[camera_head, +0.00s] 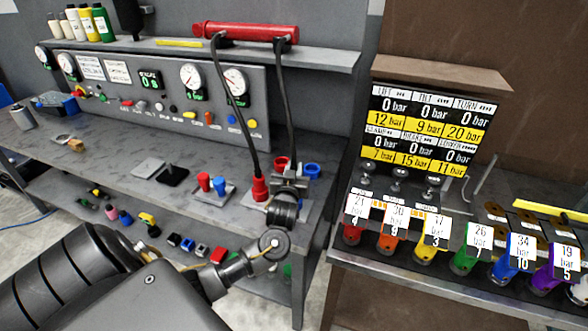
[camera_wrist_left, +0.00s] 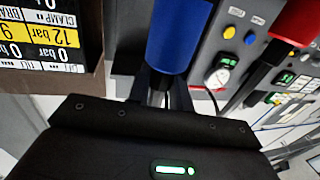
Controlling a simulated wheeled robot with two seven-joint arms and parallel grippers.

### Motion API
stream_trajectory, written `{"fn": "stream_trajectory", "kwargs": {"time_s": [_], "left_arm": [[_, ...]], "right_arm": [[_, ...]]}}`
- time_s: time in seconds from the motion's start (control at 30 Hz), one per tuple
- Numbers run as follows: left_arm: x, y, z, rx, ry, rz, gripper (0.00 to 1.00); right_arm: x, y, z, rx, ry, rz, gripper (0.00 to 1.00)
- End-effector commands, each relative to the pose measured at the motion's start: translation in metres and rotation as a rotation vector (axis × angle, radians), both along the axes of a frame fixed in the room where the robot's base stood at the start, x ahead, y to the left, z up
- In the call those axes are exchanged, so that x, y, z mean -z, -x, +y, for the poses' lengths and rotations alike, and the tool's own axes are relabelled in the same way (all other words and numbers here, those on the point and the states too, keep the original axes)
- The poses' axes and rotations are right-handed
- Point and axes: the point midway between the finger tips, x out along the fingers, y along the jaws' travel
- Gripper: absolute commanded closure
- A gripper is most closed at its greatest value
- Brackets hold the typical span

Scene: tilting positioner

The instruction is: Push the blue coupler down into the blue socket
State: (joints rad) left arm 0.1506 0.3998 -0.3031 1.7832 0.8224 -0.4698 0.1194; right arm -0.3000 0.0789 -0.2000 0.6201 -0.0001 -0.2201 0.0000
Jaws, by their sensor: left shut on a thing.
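My left gripper (camera_head: 291,176) reaches in over the right end of the grey bench. It is shut on the blue coupler (camera_wrist_left: 178,38), which fills the space between the fingers in the left wrist view. In the head view the gripper hides the coupler, and a black hose runs down to it. The blue socket (camera_head: 312,171) is a blue ring just to the right of the gripper. The coupler appears beside the socket, but its height above the bench cannot be told. My right gripper is not in view.
A red coupler (camera_head: 260,188) on a second hose stands just left of the gripper, with a red ring (camera_head: 282,162) behind. A plate (camera_head: 213,193) with red and blue pegs is further left. The pressure display (camera_head: 425,125) and coloured tags stand on the right-hand bench.

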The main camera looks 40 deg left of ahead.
Motion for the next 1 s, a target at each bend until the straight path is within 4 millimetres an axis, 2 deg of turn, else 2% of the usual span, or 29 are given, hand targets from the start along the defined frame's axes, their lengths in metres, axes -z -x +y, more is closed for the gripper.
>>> {"fn": "stream_trajectory", "kwargs": {"time_s": [1.0], "left_arm": [[0.026, 0.000, 0.000, -0.001, 0.000, -0.002, 1.00]], "right_arm": [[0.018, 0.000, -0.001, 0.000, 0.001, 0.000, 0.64]]}}
